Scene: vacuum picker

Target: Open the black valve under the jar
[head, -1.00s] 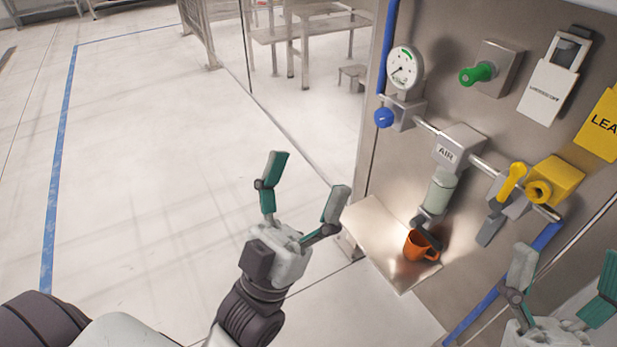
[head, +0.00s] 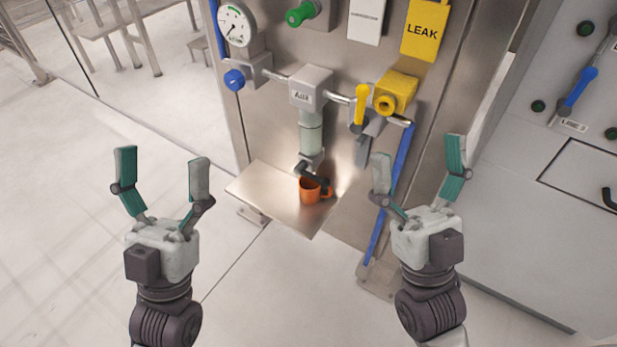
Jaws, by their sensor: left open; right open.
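The pale green jar (head: 311,136) hangs under the grey AIR block (head: 311,88) on the metal panel. The black valve (head: 314,174) is directly under the jar, its dark lever slanting down to the right. An orange mug (head: 310,191) stands on the metal shelf just below the valve, and the lever partly covers its rim. My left gripper (head: 157,168) is open and empty, left of the shelf and apart from it. My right gripper (head: 417,168) is open and empty, right of the valve and in front of the blue hose.
A yellow valve (head: 395,92) with a yellow lever, a blue knob (head: 234,80), a gauge (head: 236,25) and a green knob (head: 300,13) sit around the jar. A blue hose (head: 391,195) runs down at the right. The metal shelf (head: 262,194) juts out below. Open floor lies left.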

